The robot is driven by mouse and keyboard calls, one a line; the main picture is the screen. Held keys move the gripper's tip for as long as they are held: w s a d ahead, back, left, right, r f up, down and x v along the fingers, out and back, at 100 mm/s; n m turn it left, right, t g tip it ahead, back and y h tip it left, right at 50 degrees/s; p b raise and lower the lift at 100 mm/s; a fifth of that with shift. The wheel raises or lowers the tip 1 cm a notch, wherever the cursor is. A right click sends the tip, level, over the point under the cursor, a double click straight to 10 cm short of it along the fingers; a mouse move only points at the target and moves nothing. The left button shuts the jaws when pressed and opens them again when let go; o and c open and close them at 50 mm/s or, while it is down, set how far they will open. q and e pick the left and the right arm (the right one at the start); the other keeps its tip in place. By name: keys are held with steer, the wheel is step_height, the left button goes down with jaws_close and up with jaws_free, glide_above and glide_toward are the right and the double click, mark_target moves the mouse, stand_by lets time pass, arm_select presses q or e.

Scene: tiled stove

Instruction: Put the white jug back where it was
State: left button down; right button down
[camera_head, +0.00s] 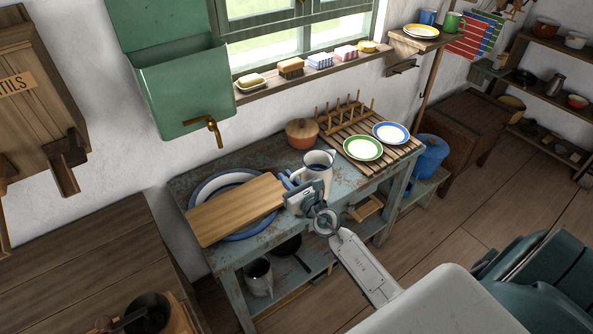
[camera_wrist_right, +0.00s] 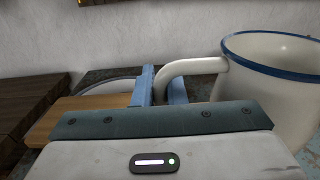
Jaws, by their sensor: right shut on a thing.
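The white jug (camera_head: 317,170) has a dark blue rim and stands upright at the front middle of the worn blue table (camera_head: 270,245). I cannot tell whether its base touches the tabletop. It also shows at the right of the right wrist view (camera_wrist_right: 275,85), with its handle (camera_wrist_right: 190,67) reaching left. My right gripper (camera_head: 292,183) is at the jug's left side, shut on the handle; its blue fingers also show in the right wrist view (camera_wrist_right: 162,88). My left gripper is not in view.
A wooden board (camera_head: 235,208) lies over a blue-rimmed basin (camera_head: 210,188) left of the jug. A slatted rack (camera_head: 345,122) with green-rimmed (camera_head: 363,148) and blue-rimmed (camera_head: 391,133) plates is at the right. A green cistern's brass tap (camera_head: 207,125) juts above.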

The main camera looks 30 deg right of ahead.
steer(key=w+d+f+b, duration=0.4)
steer(key=w+d+b, duration=0.1)
steer(key=w, duration=0.3)
steer(key=shift+d+f+b, duration=0.25)
steer(key=shift+d+b, duration=0.15)
steer(key=shift+b, duration=0.4)
steer(key=shift+f, duration=0.15)
steer(key=c, duration=1.5)
jaws_free()
